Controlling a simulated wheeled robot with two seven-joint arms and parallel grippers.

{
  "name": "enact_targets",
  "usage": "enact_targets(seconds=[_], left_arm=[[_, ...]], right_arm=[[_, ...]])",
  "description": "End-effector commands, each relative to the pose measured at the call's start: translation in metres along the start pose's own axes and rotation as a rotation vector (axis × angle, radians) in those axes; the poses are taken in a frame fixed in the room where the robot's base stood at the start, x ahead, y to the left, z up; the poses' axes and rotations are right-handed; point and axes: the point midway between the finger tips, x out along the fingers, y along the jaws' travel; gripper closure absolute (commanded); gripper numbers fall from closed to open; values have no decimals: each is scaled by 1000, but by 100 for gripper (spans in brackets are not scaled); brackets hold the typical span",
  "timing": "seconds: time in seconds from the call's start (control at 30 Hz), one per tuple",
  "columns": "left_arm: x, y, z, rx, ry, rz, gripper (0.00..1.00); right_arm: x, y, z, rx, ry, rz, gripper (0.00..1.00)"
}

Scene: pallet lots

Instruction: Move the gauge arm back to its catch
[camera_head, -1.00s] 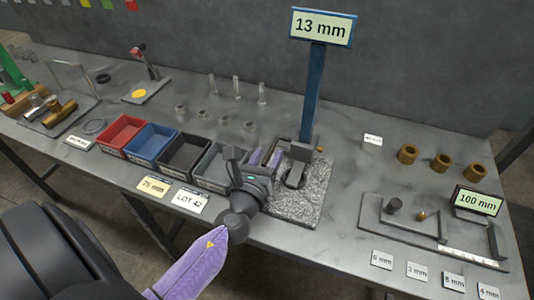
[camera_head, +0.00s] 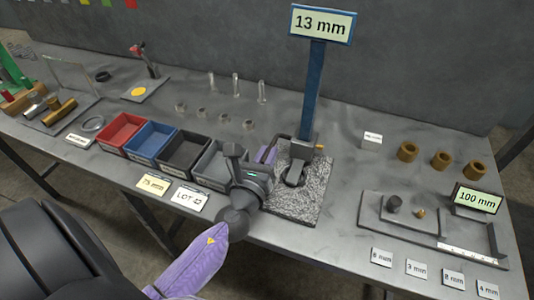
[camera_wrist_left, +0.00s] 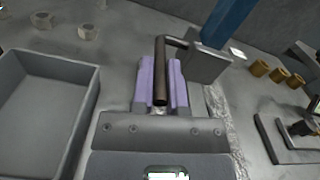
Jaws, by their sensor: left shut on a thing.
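The gauge is a blue post (camera_head: 311,95) with a "13 mm" display (camera_head: 323,24) on a speckled stone base (camera_head: 301,205). Its dark gauge arm shows in the left wrist view as a rod (camera_wrist_left: 160,68) bent at the top toward a grey block (camera_wrist_left: 205,62). My left gripper (camera_head: 267,155) is beside the post, over the left edge of the base. Its purple fingers lie on either side of the rod and are shut on it. In the head view the gripper hides the held part of the rod. My right gripper is not in view.
Red (camera_head: 122,133), blue (camera_head: 153,142) and grey bins stand left of my gripper, the last grey bin (camera_wrist_left: 45,105) close beside it. Label cards (camera_head: 190,198) lie along the front edge. A "100 mm" display (camera_head: 478,200) and brass rings (camera_head: 441,160) are at the right.

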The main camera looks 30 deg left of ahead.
Motion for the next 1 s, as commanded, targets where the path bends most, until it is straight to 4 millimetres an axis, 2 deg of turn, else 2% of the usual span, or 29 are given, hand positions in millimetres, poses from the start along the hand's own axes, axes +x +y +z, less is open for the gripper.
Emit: enact_targets(seconds=[0.4,1.0], left_arm=[[0,0,0,0,0,0,100],[0,0,2,0,0,0,100]], right_arm=[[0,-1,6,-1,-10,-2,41],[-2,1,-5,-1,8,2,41]])
